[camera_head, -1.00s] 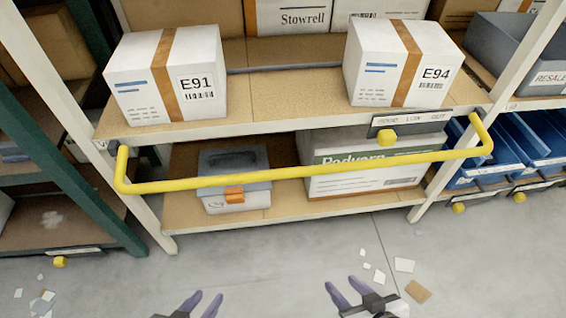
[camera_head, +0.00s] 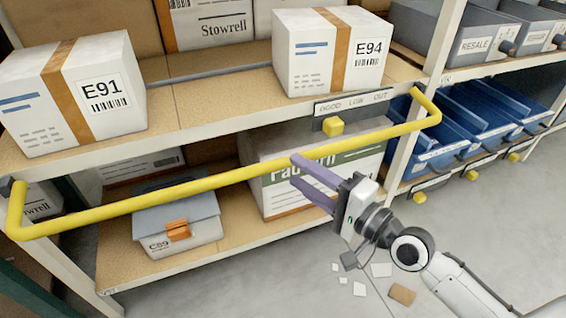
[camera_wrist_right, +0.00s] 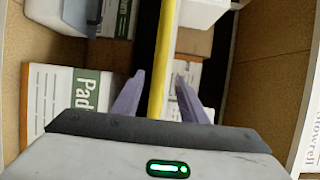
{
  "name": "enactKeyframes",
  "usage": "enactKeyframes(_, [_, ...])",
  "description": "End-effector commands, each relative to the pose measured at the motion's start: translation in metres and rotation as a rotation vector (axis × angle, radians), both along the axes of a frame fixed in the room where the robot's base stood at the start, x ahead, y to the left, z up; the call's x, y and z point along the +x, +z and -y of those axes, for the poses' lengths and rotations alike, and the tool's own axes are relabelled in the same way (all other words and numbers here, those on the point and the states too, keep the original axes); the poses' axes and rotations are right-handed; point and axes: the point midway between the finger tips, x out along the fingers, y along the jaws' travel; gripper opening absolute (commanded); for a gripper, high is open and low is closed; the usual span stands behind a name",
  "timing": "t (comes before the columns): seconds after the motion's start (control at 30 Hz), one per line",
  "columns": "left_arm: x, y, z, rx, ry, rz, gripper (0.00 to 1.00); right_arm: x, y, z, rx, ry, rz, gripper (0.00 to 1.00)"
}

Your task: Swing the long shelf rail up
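The long yellow shelf rail (camera_head: 220,178) runs across the front of the rack, hanging low below the upper shelf, with bent ends at both uprights. My right gripper (camera_head: 296,170) is at the rail, right of its middle, in front of the Padvorn box. In the right wrist view the rail (camera_wrist_right: 161,60) passes between the two purple fingers of my right gripper (camera_wrist_right: 160,95). The fingers are open, with a gap on each side of the rail. My left gripper is out of the head view.
Boxes E91 (camera_head: 90,95) and E94 (camera_head: 310,60) stand on the upper shelf. A grey case (camera_head: 170,215) and the Padvorn box (camera_head: 275,185) sit below, behind the rail. Blue bins (camera_head: 480,115) are at right. Paper scraps (camera_head: 380,270) lie on the floor.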

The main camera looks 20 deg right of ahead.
Motion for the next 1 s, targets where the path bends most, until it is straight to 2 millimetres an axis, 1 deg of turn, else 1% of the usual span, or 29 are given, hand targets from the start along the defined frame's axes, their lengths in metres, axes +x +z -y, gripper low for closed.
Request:
enactKeyframes(0.03, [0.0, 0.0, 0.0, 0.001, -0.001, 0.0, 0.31, 0.01, 0.002, -0.005, 0.004, 0.0, 0.004, 0.39])
enactKeyframes(0.1, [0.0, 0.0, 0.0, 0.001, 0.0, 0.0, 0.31, 0.021, 0.0, -0.01, 0.002, -0.001, 0.002, 0.39])
enactKeyframes(0.2, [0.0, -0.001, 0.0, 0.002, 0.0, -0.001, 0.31, 0.035, 0.0, -0.017, 0.002, 0.0, 0.001, 0.39])
enactKeyframes(0.3, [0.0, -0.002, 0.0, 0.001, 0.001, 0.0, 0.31, 0.045, -0.002, -0.021, 0.0, 0.0, 0.0, 0.39])
enactKeyframes(0.43, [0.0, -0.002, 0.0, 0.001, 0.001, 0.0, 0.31, 0.051, -0.002, -0.024, -0.002, 0.001, -0.002, 0.39])
enactKeyframes(0.7, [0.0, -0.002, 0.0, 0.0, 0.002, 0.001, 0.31, 0.052, -0.003, -0.025, -0.003, 0.001, -0.002, 0.39])
enactKeyframes(0.77, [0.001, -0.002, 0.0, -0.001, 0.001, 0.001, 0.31, 0.052, -0.003, -0.025, -0.003, 0.001, -0.002, 0.3])
enactKeyframes(0.8, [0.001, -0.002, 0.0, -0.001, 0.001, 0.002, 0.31, 0.052, -0.003, -0.025, -0.003, 0.001, -0.002, 0.23])
enactKeyframes(0.93, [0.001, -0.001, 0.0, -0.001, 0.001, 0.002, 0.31, 0.052, -0.003, -0.024, -0.003, 0.001, -0.002, 0.02])
enactKeyframes(1.0, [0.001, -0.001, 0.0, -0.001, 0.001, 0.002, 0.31, 0.052, -0.002, -0.024, -0.003, 0.001, -0.002, 0.0])
